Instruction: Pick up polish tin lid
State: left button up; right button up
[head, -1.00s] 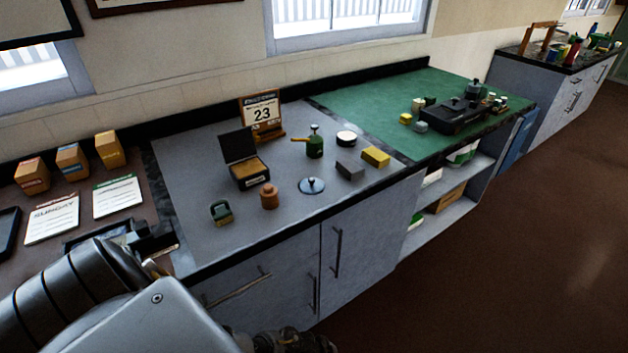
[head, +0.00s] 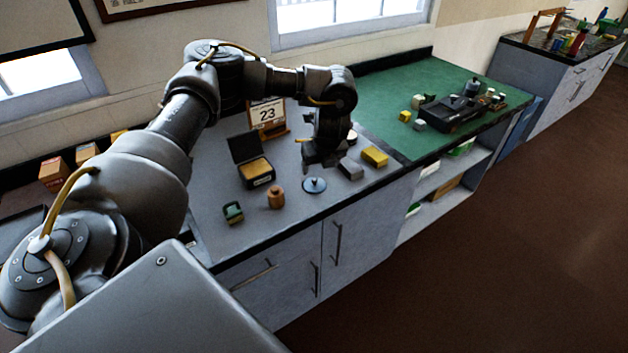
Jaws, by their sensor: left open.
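A flat round blue-grey lid with a small dark knob, which I take for the polish tin lid (head: 314,186), lies on the grey worktop near its front edge. My left gripper (head: 320,163) points down just above and behind the lid, open and with nothing seen between its fingers. It appears apart from the lid, though the exact gap is hard to judge. The arm hides the green oil can and part of the round white-topped tin (head: 352,135) behind it. My right gripper is not in view.
Close on the right are a grey block (head: 350,169) and a yellow block (head: 375,156). On the left stand a brown weight-like jar (head: 276,197), an open black box (head: 257,172) and a green padlock-like item (head: 233,212). A calendar (head: 267,115) stands behind. The front edge is near.

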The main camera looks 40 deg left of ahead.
pick_arm(q)
jog(key=b, duration=0.1)
send_over(314, 180)
jog(key=s+d, duration=0.2)
jog(key=f, duration=0.3)
jog(key=shift+w+d+f, duration=0.1)
jog(key=shift+w+f, duration=0.1)
jog(key=shift+f, duration=0.2)
jog(key=shift+w+a+f, duration=0.2)
jog(key=shift+f, duration=0.25)
jog(key=shift+b+x, duration=0.65)
jog(key=shift+x, duration=1.95)
jog(key=shift+d, duration=0.1)
grip_shut()
